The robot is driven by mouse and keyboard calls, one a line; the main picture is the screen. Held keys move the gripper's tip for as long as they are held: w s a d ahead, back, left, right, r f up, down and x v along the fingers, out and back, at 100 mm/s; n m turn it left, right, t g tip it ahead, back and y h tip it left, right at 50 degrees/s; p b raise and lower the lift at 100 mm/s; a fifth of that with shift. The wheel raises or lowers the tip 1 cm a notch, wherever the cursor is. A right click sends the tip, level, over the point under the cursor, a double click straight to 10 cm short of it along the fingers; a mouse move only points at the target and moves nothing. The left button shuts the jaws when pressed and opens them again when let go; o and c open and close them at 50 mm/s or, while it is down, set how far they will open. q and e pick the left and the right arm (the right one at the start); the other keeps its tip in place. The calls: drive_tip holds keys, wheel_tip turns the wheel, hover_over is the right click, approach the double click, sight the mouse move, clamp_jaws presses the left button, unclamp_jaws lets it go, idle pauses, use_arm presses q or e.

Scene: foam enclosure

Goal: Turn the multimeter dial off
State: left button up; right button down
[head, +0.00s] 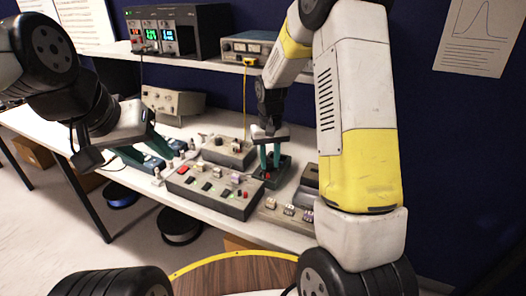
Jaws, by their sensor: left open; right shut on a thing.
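A dark, boxy device with a little red on it, which looks like the multimeter (286,173), lies on the white bench right of centre. My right gripper (270,167) points straight down onto it, with its teal fingers close together. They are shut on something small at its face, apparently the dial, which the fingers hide. The dial's setting cannot be read. My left gripper (163,159) is open over the left part of the bench, near small blue devices, well apart from the multimeter.
A grey control box (214,191) with switches and a red button stands left of the multimeter, and a smaller grey box (229,152) behind it. Another switch box (286,212) sits in front. A shelf (205,58) above carries a power supply (178,32) and a meter box (248,47).

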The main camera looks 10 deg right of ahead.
sight(270, 164)
drive_tip(key=shift+n, duration=0.8)
drive_tip(key=c, duration=1.1)
unclamp_jaws()
drive_tip(key=shift+c, duration=0.2)
drive_tip(key=shift+r, duration=3.9)
